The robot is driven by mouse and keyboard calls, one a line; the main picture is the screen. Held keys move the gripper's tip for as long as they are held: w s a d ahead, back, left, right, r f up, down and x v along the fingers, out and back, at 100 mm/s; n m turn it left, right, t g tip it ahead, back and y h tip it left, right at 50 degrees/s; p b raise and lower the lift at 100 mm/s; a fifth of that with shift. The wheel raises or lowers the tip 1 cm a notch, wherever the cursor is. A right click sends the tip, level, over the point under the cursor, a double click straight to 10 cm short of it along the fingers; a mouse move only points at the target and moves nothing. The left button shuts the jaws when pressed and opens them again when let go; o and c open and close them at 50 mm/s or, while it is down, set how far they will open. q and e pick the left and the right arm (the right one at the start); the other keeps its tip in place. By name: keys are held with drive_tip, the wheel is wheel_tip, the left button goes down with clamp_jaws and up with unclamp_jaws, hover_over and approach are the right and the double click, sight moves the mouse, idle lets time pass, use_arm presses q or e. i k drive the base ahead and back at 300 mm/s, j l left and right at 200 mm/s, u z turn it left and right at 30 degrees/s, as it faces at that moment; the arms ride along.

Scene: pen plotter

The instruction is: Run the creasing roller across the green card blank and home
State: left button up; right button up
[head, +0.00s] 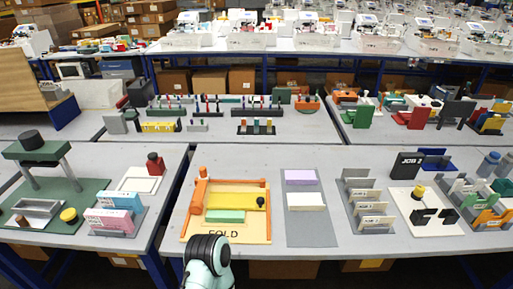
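The fold station is a pale orange board (253,232) marked FOLD on the front table. An orange frame (240,182) stands on it, with a thicker orange bar (197,197) along its left side, possibly the creasing roller. A yellow plate (230,201) with a black knob (261,202) at its right end lies inside the frame. The green card blank (225,217) lies flat just in front of the yellow plate. One of my arms rises at the bottom centre, in front of the board. I see no gripper fingers on either arm.
A grey mat (308,228) with a lilac block (299,177) and a white block (306,201) is right of the fold station. Grey upright racks (365,208) stand farther right. A gap separates the left table with its green press (40,152).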

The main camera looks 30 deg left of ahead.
sight(200, 186)
drive_tip(key=j+u, duration=0.1)
drive_tip(key=u, duration=1.85)
drive_tip(key=k+j, duration=0.05)
